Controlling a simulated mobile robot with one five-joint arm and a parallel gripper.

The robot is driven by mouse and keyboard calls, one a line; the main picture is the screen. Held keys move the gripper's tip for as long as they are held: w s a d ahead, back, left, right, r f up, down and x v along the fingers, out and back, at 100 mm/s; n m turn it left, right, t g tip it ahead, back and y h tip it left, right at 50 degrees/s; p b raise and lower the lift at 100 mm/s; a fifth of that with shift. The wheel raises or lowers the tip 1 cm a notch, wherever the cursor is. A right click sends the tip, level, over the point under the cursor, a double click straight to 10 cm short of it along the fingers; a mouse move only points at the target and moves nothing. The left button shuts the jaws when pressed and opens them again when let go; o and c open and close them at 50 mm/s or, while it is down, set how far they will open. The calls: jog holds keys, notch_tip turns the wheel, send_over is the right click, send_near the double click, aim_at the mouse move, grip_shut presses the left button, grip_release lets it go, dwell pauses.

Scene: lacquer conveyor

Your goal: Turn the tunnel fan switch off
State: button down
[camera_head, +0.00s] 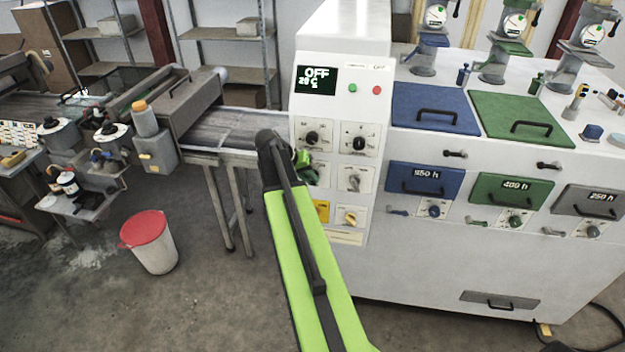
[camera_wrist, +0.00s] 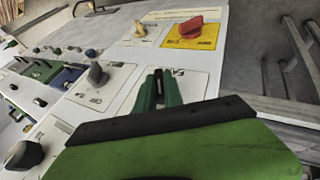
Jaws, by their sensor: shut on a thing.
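My gripper (camera_head: 304,160) is at the left switch plate of the middle row on the white control panel (camera_head: 375,90). In the wrist view its green fingers (camera_wrist: 160,92) are closed around a dark knob (camera_wrist: 159,84) on that plate (camera_wrist: 191,88). The fingers hide most of the knob, so I cannot tell its setting. I cannot read the plate's label, so I cannot confirm from it that this is the tunnel fan switch. The grey knob beside it (camera_head: 353,180) is free and also shows in the wrist view (camera_wrist: 97,75).
Two dark knobs (camera_head: 311,138) (camera_head: 359,143) sit above, below a display (camera_head: 316,80) reading OFF and 20 °C. A red switch on a yellow plate (camera_wrist: 190,28) and a yellow knob (camera_head: 350,217) sit below. The conveyor (camera_head: 235,128) runs left; a red-lidded bin (camera_head: 150,245) stands on the floor.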

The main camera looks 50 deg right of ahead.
jog(key=shift+w+h, duration=0.15)
jog(key=shift+h, duration=0.15)
jog(key=c, duration=1.5)
grip_release()
jog(key=shift+o, duration=0.2)
jog(key=shift+d, duration=0.15)
jog(key=p+v, duration=1.3)
jog(key=v, duration=0.4)
jog(key=shift+w, duration=0.3)
jog(key=shift+r, duration=0.1)
